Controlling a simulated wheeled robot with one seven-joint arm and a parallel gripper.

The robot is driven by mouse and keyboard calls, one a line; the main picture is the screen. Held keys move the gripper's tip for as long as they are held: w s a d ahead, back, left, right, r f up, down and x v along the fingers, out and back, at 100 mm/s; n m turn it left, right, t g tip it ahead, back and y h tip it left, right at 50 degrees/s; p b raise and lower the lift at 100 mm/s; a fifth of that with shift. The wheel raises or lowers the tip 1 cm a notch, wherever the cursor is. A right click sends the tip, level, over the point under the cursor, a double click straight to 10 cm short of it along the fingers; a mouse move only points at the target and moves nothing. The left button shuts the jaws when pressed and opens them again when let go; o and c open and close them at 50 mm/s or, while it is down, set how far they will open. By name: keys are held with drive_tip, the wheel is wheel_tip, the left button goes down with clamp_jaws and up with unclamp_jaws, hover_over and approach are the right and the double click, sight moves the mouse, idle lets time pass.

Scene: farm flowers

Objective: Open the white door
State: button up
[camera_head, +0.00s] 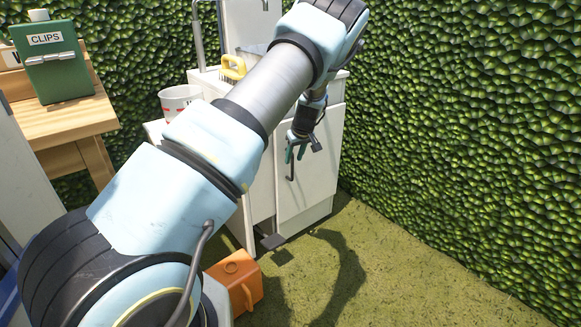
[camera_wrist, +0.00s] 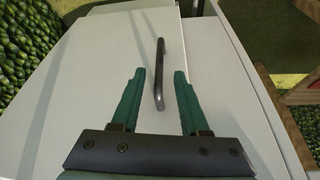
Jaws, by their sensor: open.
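The white door (camera_head: 309,178) is a front panel of the white cabinet, beside the green leafy wall, and looks shut. It also fills the left and middle of the wrist view (camera_wrist: 105,65). Its dark bar handle (camera_wrist: 159,60) points away from me in the wrist view. My gripper (camera_wrist: 159,76) is open, with one green finger on each side of the handle's near end. Contact between fingers and handle cannot be told. In the head view my gripper (camera_head: 295,154) hangs in front of the door, at the handle's upper end.
An orange can (camera_head: 236,279) stands on the grass by my arm. A wooden table (camera_head: 62,122) with a green clips box (camera_head: 55,67) is at left. Grass right of the cabinet is clear.

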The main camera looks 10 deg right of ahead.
hover_over(292, 178)
drive_tip(key=shift+w+d+f, duration=0.1)
drive_tip(key=shift+w+f, duration=0.05)
drive_tip(key=shift+f, duration=0.95)
drive_tip(key=shift+w+d+f, duration=0.1)
drive_tip(key=shift+w+f, duration=0.05)
drive_tip(key=shift+f, duration=0.95)
drive_tip(key=shift+a, duration=0.1)
clamp_jaws()
